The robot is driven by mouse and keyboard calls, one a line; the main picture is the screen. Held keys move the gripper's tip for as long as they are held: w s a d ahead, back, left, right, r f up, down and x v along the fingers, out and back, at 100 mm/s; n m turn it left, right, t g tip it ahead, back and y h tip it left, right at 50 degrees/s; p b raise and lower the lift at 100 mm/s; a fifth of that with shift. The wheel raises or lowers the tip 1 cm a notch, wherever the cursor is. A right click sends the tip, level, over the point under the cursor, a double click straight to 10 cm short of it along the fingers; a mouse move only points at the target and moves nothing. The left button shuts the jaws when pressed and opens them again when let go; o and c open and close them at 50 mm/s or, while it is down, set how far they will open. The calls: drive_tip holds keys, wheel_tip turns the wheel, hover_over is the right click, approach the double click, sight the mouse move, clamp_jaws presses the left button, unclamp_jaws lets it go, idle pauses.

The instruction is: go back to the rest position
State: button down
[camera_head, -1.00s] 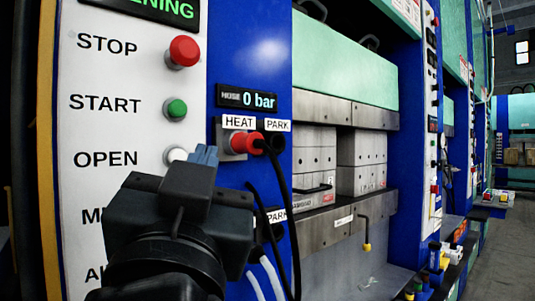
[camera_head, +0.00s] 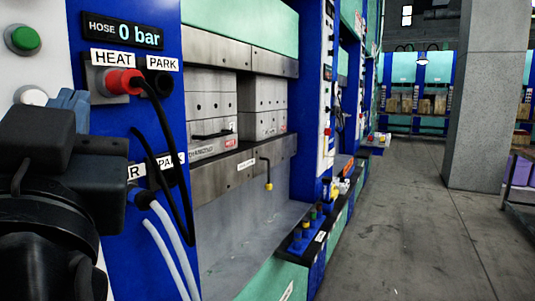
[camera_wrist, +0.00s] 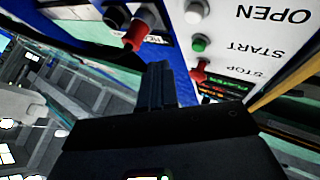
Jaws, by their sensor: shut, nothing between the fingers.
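My gripper (camera_head: 72,103) shows at the lower left of the head view, in front of the blue and white press panel. Its fingers are shut with nothing between them. In the wrist view my gripper (camera_wrist: 158,88) points up toward the panel, which appears upside down. The green START button (camera_head: 23,39) and the white OPEN button (camera_head: 33,95) are close by the gripper in the picture. Whether the fingers touch the panel cannot be told.
A red connector (camera_head: 122,82) sits in the HEAT socket with a black hose hanging. The open press (camera_head: 235,180) is to the right. Grey floor (camera_head: 410,240) is clear up to a concrete pillar (camera_head: 487,95). A rack (camera_head: 522,180) stands at the right edge.

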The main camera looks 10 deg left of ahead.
drive_tip(key=s+d+f+n+g+h, duration=0.1)
drive_tip(key=d+f+h, duration=0.1)
drive_tip(key=d+f, duration=1.1)
drive_tip(key=d+f+g+h, duration=0.2)
drive_tip(key=d+f, duration=0.6)
drive_tip(key=f, duration=0.8)
drive_tip(key=s+d+f+h, duration=0.2)
drive_tip(key=s+d+f, duration=0.4)
drive_tip(key=d, duration=0.2)
drive_tip(key=s+d+f+m+g+h, duration=0.1)
drive_tip(key=s+d+m+h, duration=0.1)
drive_tip(key=s+d, duration=0.4)
drive_tip(key=s+d+f+m+g+h, duration=0.1)
drive_tip(key=s+d, duration=0.5)
drive_tip(key=s, duration=0.8)
drive_tip(key=f+m+h, duration=0.1)
drive_tip(key=h, duration=0.1)
drive_tip(key=shift+d+f+g+h, duration=0.15)
drive_tip(key=shift+g+h, duration=0.15)
drive_tip(key=shift+h, duration=0.1)
